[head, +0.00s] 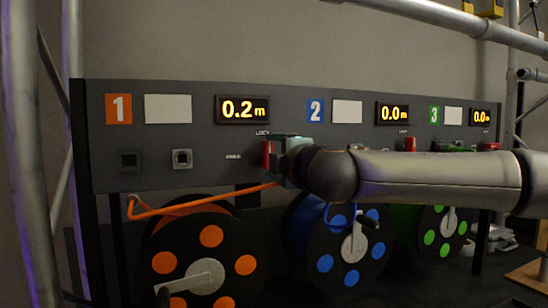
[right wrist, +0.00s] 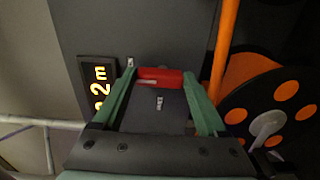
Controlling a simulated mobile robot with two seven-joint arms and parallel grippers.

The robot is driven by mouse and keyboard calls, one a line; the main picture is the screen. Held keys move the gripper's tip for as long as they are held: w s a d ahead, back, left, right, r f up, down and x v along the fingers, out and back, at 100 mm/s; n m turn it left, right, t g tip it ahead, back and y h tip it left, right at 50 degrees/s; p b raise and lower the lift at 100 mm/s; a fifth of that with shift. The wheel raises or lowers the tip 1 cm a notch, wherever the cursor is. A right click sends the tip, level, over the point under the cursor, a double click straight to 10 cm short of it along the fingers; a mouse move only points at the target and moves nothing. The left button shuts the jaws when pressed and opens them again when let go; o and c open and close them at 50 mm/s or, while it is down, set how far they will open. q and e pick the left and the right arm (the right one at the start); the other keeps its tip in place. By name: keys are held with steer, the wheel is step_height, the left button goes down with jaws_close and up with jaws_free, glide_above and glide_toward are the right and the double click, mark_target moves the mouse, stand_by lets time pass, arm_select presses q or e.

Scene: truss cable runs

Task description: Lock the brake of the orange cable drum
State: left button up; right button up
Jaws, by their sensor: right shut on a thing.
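The orange cable drum (head: 235,247) hangs under panel section 1, at the left of the head view. It also shows at the right of the right wrist view (right wrist: 262,97). Its red brake lever (head: 266,155) stands upright on the panel, just below the LOCK label (head: 262,133); the FREE label (head: 233,156) is to its left. My right gripper (head: 281,155) is at the lever. In the right wrist view the red lever (right wrist: 160,77) lies between the two green fingers, and the gripper is shut on it. My left gripper is out of view.
The orange cable (head: 205,199) runs below the panel, close under my right gripper. The display (head: 242,109) reads 0.2 m. The blue drum (head: 325,265) and green drum (head: 432,247) stand to the right. Truss tubes (head: 30,150) frame the left.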

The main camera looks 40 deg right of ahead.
steer(key=o, duration=1.3)
steer(key=shift+s, duration=0.1)
steer(key=v, duration=1.2)
steer(key=shift+b, duration=0.35)
steer(key=shift+s+a, duration=0.1)
steer(key=shift+s, duration=0.05)
